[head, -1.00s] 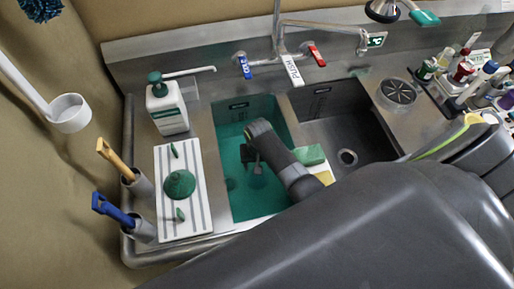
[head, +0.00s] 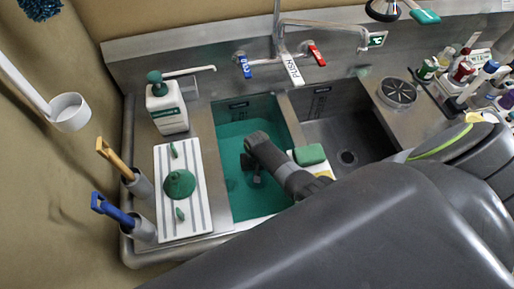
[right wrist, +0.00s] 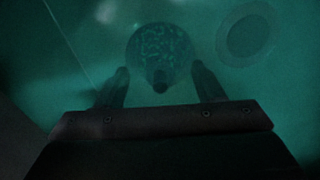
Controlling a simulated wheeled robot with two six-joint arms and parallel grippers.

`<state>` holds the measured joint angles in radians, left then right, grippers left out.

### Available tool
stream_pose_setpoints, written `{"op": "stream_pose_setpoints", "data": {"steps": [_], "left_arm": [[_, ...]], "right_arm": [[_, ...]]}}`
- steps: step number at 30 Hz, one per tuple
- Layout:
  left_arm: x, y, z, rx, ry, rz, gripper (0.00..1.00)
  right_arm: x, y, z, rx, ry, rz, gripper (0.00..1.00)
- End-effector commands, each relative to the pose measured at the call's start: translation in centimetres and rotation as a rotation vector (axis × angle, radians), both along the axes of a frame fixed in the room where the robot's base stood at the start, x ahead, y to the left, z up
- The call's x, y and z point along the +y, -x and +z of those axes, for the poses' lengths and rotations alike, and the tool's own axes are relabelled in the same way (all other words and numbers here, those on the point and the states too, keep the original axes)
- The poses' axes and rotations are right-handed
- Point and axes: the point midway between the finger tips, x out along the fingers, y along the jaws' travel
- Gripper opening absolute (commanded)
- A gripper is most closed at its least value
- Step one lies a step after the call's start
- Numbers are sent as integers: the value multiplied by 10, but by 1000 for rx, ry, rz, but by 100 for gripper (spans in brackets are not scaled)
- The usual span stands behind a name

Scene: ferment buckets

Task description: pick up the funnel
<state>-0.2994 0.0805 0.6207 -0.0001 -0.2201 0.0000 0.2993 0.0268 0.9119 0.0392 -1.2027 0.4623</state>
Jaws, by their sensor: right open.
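My right gripper (head: 253,178) reaches down into the green water of the left basin (head: 233,204). In the right wrist view its two fingers (right wrist: 162,88) are apart and empty. Just beyond the fingertips is a round, speckled, dark green piece (right wrist: 160,48) with a short dark stub facing the camera. It looks like the funnel lying mouth down, but the murky water leaves this uncertain. My left gripper is not in view.
The drain (right wrist: 246,34) shows right of the round piece. The divider between the basins carries a green sponge (head: 309,155). A soap bottle (head: 167,108) stands at the back left. The faucet (head: 281,40) rises behind the basins. The right basin (head: 325,130) looks empty.

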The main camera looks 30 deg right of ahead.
Motion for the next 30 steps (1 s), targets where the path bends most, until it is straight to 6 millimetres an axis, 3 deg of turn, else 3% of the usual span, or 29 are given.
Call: {"op": "stream_pose_setpoints", "data": {"steps": [4, 15, 30], "left_arm": [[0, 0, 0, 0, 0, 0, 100], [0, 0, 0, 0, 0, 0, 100], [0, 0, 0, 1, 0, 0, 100]], "right_arm": [[0, 0, 0, -1, 0, 0, 61], [0, 0, 0, 0, 0, 0, 16], [0, 2, 0, 3, 0, 0, 10]]}}
